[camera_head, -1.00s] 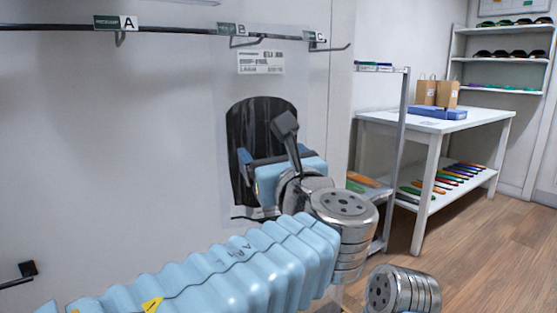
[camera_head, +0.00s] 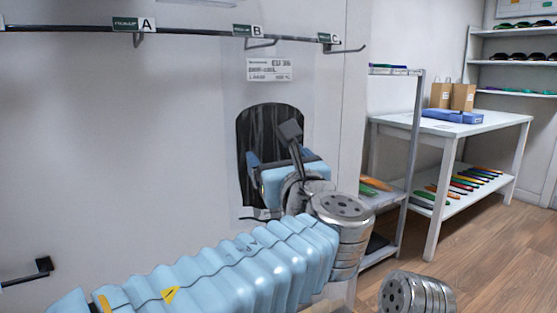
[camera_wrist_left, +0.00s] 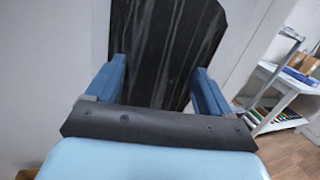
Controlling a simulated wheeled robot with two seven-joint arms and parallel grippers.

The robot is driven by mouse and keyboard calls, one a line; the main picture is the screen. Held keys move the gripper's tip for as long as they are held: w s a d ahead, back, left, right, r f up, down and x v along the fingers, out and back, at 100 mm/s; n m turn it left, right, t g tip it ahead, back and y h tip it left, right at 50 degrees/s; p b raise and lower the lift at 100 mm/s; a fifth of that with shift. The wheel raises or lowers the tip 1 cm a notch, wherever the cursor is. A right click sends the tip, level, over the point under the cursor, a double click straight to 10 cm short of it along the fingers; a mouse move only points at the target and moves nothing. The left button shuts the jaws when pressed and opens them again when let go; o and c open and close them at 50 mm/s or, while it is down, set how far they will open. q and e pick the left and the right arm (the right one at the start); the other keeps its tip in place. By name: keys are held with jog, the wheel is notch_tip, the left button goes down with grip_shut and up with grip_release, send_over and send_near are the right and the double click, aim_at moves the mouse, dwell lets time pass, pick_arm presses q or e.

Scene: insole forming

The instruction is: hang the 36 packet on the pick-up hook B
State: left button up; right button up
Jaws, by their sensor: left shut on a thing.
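The 36 packet is a clear sleeve with a white label (camera_head: 270,69) reading EU 36 and a dark insole (camera_head: 272,118) inside. It hangs upright in my left gripper (camera_head: 280,160), which is shut on its lower part. The wrist view shows the dark insole (camera_wrist_left: 165,50) between the two blue fingers. Pick-up hook B (camera_head: 262,43) sticks out from the rail under its green and white B sign (camera_head: 248,31). The packet's clear top edge is close to hook B in the picture. I cannot tell whether they touch. My right gripper is out of view.
Hook A (camera_head: 138,41) is to the left and hook C (camera_head: 350,49) to the right on the same rail. A dark bracket (camera_head: 42,267) is on the wall, lower left. A shelf rack (camera_head: 410,150) and a white table (camera_head: 490,124) stand at the right.

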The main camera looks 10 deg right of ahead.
pick_arm(q)
jog(key=o, duration=1)
jog(key=shift+c, duration=0.2)
